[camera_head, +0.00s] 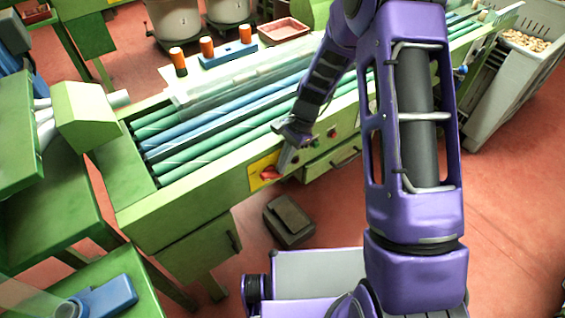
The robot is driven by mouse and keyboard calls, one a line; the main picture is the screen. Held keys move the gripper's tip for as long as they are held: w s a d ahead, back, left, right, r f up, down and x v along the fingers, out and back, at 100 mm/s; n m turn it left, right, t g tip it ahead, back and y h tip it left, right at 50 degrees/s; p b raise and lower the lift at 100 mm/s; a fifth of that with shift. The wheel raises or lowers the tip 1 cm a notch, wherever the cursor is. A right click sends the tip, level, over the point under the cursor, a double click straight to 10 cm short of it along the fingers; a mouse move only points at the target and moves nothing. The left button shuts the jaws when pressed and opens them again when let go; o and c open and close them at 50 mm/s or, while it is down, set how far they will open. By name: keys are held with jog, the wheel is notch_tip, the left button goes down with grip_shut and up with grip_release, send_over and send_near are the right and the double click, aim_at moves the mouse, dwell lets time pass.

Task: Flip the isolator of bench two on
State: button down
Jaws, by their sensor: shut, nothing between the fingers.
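A red rotary isolator handle (270,173) sits on a yellow plate (256,181) on the front face of the green bench (180,220). My gripper (284,165) is at the end of my purple arm, pointing down, just right of the red handle. Its fingers look closed with nothing between them. I cannot tell whether it touches the handle. The exact angle of the handle is too small to read.
Right of the isolator are small buttons (331,133) and a drawer handle (346,158). Green and blue rollers (215,125) run along the bench top. A dark pedal box (289,221) stands on the red floor below. A grey crate with corks (500,90) stands at right.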

dwell(0.4)
jog(key=shift+s+a+r+p, duration=0.35)
jog(key=shift+s+a, duration=0.1)
jog(key=shift+a, duration=0.15)
jog(key=shift+r, duration=0.35)
jog(key=p+v, duration=0.2)
jog(key=v, duration=1.1)
jog(key=shift+w+d+r+p, duration=0.15)
jog(key=shift+d+p, duration=0.05)
jog(key=shift+p, duration=0.2)
jog(key=shift+a, duration=0.1)
jog(key=shift+s+a+r+t+h, duration=0.3)
jog(key=shift+s+a+t+h, duration=0.15)
jog(key=shift+s+a+h, duration=0.2)
jog(key=shift+s+a+r+t+h, duration=0.4)
jog(key=shift+s+a+h, duration=0.2)
jog(key=shift+a, duration=0.15)
jog(key=shift+s+a+r+t+h, duration=0.25)
jog(key=shift+s+a+t+h, duration=0.2)
jog(key=shift+s+a+h, duration=0.2)
